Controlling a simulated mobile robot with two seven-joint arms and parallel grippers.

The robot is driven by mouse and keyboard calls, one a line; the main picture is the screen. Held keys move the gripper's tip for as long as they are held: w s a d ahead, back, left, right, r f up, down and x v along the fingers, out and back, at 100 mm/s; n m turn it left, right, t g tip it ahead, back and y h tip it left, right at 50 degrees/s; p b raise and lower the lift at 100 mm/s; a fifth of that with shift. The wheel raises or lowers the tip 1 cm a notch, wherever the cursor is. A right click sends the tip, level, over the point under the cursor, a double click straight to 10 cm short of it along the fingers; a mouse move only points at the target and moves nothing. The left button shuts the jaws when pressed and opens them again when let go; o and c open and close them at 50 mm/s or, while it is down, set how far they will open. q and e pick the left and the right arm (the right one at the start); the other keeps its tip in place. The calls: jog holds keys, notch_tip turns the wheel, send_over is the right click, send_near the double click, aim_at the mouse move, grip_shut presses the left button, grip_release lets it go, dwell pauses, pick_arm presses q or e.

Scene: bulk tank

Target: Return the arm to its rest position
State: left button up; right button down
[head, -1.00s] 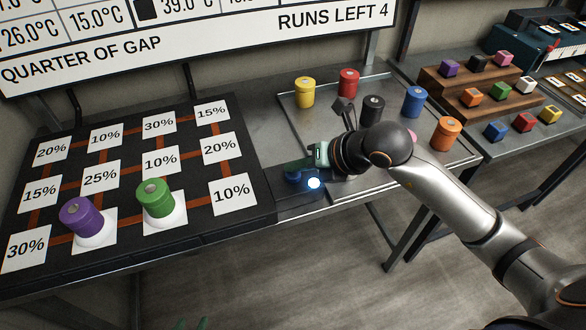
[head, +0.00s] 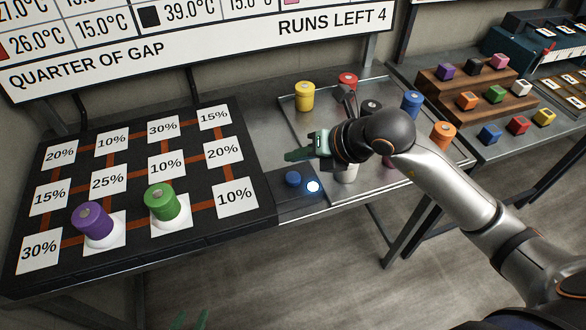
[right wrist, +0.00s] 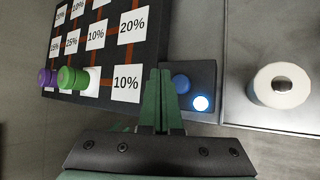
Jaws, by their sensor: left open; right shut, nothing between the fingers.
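My right gripper (head: 297,155) is shut and empty, above the table just behind the blue button (head: 292,179). In the right wrist view its green fingers (right wrist: 161,75) are together, and the blue button (right wrist: 181,83) shows beside them with a clear gap to the lit lamp. My right arm (head: 440,175) reaches in from the right over the tray. Only the green fingertips of my left gripper (head: 190,320) show at the bottom edge of the head view, apart and low, away from the table.
A lamp (head: 313,187) glows beside the button. A black board (head: 130,250) holds a purple canister (head: 93,224) and a green canister (head: 161,203). The tray (head: 295,120) holds yellow (head: 305,97), red, black, blue, orange and white (head: 347,173) canisters. Stepped blocks (head: 480,85) stand right.

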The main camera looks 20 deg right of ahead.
jog(key=shift+r+p, duration=0.35)
jog(key=shift+r, duration=0.5)
